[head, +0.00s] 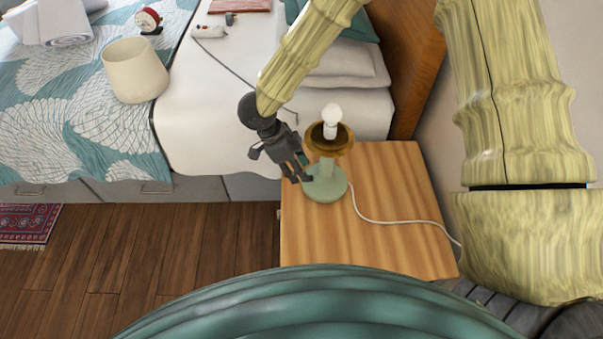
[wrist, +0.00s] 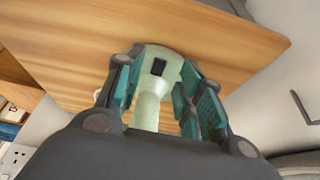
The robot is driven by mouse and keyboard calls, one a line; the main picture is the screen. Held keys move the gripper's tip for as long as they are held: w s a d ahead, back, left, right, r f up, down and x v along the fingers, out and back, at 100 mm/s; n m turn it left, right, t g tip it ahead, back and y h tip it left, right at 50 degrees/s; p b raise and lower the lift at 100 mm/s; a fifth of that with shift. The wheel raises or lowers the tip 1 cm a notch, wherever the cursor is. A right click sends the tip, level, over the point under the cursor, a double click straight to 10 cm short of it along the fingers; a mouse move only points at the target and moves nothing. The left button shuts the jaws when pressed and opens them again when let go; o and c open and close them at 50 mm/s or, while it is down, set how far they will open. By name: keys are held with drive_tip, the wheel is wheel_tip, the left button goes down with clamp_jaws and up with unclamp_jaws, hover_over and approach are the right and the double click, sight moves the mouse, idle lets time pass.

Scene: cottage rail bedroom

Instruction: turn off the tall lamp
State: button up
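A lamp (head: 325,180) stands upright on the nightstand, with a pale green base and stem, a brass-coloured collar and a bare white bulb (head: 331,115). I cannot tell whether the bulb is lit. In the wrist view its base (wrist: 178,62) carries a small dark switch (wrist: 159,67). My gripper (head: 304,178) points down at the left side of the lamp. In the wrist view my gripper (wrist: 158,85) is open, with its teal-padded fingers apart on either side of the stem and switch. Whether a finger touches the lamp is unclear.
The wooden nightstand (head: 380,230) is mostly bare, with a white cord (head: 390,221) running right. The bed behind holds a cream shade-like cylinder (head: 136,72), a red clock (head: 148,20) and a white device (head: 208,31). A wall outlet (wrist: 14,158) shows at lower left.

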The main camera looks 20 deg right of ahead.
drive_tip(key=shift+x, duration=1.45)
clamp_jaws()
